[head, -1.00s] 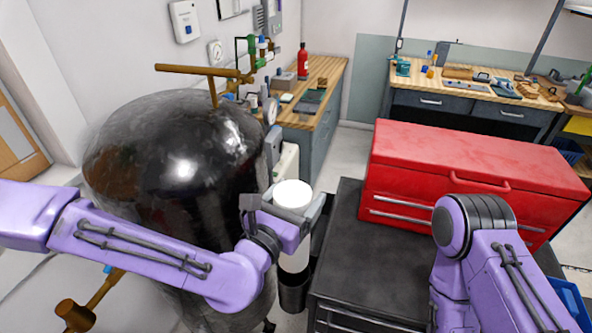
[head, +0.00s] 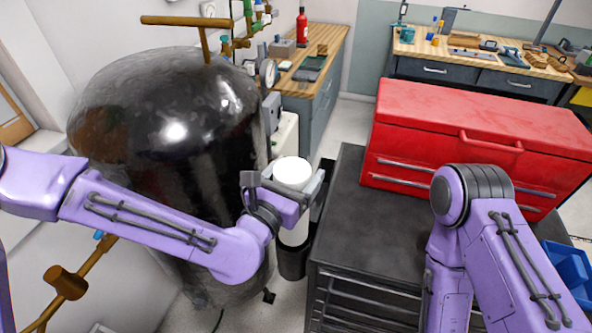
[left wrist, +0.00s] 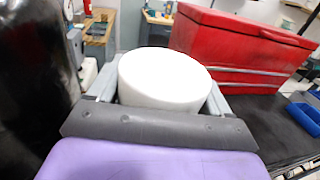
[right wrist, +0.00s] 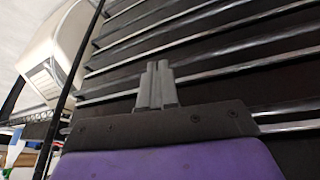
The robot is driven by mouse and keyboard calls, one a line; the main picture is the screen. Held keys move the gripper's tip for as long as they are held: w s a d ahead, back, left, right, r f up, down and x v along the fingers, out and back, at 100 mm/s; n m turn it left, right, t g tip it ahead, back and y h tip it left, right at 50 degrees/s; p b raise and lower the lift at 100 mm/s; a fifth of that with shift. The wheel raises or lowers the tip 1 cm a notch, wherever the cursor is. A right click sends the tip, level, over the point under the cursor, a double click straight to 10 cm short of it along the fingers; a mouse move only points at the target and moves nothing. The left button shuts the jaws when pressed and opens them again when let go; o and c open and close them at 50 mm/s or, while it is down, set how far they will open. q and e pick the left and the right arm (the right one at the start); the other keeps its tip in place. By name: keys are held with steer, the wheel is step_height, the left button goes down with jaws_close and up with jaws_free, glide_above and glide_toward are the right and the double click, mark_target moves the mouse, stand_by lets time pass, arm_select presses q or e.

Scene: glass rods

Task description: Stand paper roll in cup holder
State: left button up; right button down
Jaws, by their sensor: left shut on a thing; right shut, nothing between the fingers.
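The white paper roll (head: 292,172) stands upright between the fingers of my left gripper (head: 291,184), which is shut on it. Its white top also fills the middle of the left wrist view (left wrist: 165,80). The black cup holder (head: 292,262) is directly below the roll, beside the dark cabinet. The roll's lower part reaches down to the holder's rim; I cannot tell whether its bottom is inside. My right gripper (right wrist: 157,85) is shut and empty in front of the cabinet drawers in the right wrist view; the head view does not show its fingers.
A large black tank (head: 165,150) stands close behind my left arm. The dark cabinet (head: 350,235) is to the right of the roll, with a red tool chest (head: 480,140) on top. A blue bin (head: 568,268) is at the far right. The cabinet top's front is clear.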

arm_select(q)
steer(key=shift+w+f+b, duration=0.1)
steer(key=shift+f+b, duration=4.85)
steer(key=shift+f, duration=0.6)
